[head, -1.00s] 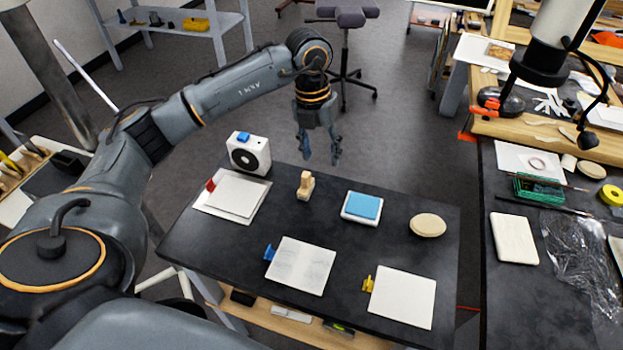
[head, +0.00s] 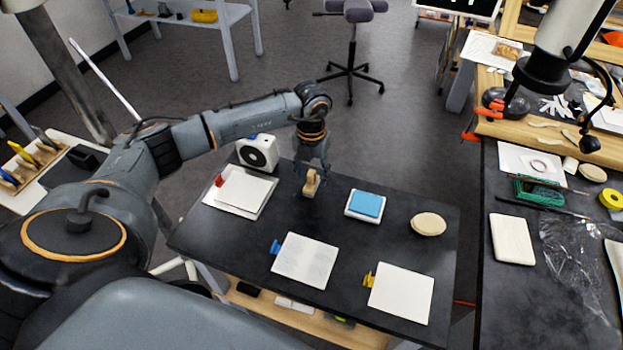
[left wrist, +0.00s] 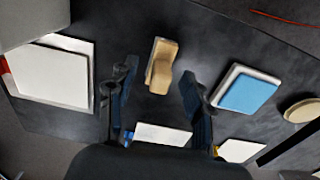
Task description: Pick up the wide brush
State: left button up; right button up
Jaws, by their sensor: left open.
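The wide brush (head: 311,183), a pale wooden piece with a raised handle, stands on the dark table. It also shows in the left wrist view (left wrist: 161,66), ahead of the fingers. My left gripper (head: 311,170) is open just above and behind the brush in the head view. In the left wrist view my left gripper's fingers (left wrist: 158,88) are spread to either side of the brush's line, with nothing between them. I cannot tell whether they touch it.
A white boxy device (head: 257,152) stands near the gripper on the left. White sheets (head: 305,260) lie nearer. Bare table surrounds the brush.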

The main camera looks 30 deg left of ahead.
pick_arm(q)
notch_tip(320, 180, down, 2)
jog(key=shift+f, duration=0.1)
grip_shut()
dwell(0.4)
jog(key=shift+w+r+b, duration=0.1)
jog(key=shift+r+b, duration=0.25)
jog(key=shift+r, duration=0.2)
jog(key=r, duration=0.1)
jog(key=r+b, duration=0.1)
jog(key=shift+s+d+r, duration=0.2)
jog(key=shift+s+r, duration=0.15)
jog(key=s+d+r+b, duration=0.4)
jog(key=s+d+r, duration=0.2)
jog(key=s+r, duration=0.3)
jog(key=s, duration=0.2)
jog(key=shift+s+d+r, duration=0.15)
jog(key=shift+s+d, duration=0.15)
jog(key=shift+d, duration=0.1)
